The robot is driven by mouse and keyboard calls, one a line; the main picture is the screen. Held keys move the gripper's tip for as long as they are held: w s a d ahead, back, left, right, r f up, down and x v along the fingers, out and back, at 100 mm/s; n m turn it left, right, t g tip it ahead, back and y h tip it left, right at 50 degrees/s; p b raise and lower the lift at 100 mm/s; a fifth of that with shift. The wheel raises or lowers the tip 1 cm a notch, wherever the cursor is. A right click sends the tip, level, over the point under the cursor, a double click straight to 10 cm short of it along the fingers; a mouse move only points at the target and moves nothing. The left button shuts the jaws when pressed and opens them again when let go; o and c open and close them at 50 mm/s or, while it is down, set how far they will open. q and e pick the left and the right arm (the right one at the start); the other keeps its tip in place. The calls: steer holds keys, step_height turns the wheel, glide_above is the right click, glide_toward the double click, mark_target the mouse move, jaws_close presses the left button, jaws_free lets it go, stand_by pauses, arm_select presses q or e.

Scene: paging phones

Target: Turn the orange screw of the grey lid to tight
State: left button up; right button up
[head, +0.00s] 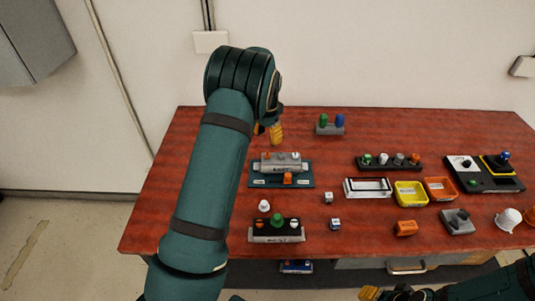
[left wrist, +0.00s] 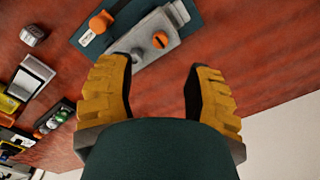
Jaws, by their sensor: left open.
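The grey lid (head: 281,166) lies on a dark teal base plate (head: 308,181) at the table's left part. It also shows in the left wrist view (left wrist: 172,52). An orange screw (left wrist: 160,39) with a dark slot stands on the lid; in the head view the orange screw (head: 266,156) is at the lid's left end. My left gripper (left wrist: 158,68) is open and empty, its yellow fingers spread just short of the lid. The finger on the left partly covers a small silvery part of the lid. My right gripper (head: 370,293) shows only partly at the bottom edge.
An orange knob (head: 288,178) stands on the plate in front of the lid. A white knob (head: 264,206) and a black block with a green knob (head: 277,219) stand nearer. Yellow (head: 410,194) and orange bins (head: 440,189) stand to the right. The table's back left is clear.

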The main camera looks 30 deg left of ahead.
mark_target(267, 153)
arm_select(q)
step_height(267, 153, down, 9)
steer(key=shift+r, duration=0.1)
steer(key=shift+o, duration=0.2)
jaws_close()
